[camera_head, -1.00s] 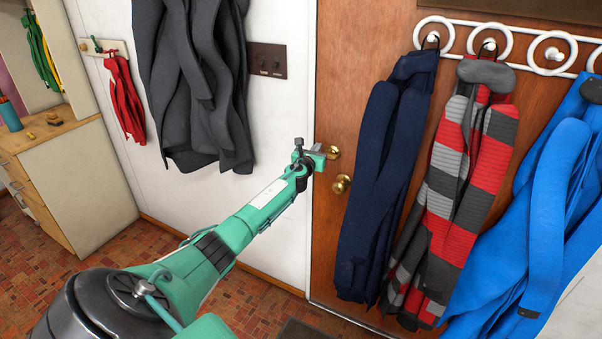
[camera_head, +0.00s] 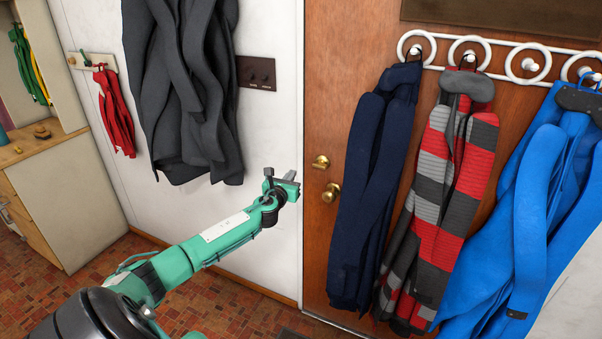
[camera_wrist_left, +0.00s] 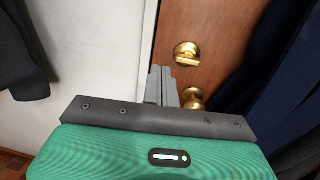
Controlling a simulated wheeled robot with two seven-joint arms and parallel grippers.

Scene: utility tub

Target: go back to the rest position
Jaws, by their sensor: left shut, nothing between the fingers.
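My left gripper (camera_head: 293,178) reaches in from the lower left on its green arm. Its fingers are shut and empty. It is held in front of the white wall by the door frame, left of the brown door (camera_head: 322,110). In the left wrist view the grey fingers (camera_wrist_left: 163,86) are together in front of the door edge, apart from the brass deadbolt (camera_wrist_left: 187,54) and close in the picture to the brass knob (camera_wrist_left: 194,98). The deadbolt (camera_head: 320,162) and knob (camera_head: 331,193) are both uncovered in the head view. My right gripper is not in view.
A white hook rail (camera_head: 440,68) on the door holds a navy coat (camera_head: 373,190), a striped coat (camera_head: 445,200) and a blue coat (camera_head: 535,210). A grey coat (camera_head: 185,90) hangs on the wall above my arm. A wooden cabinet (camera_head: 65,200) stands left. The tiled floor (camera_head: 200,300) is clear.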

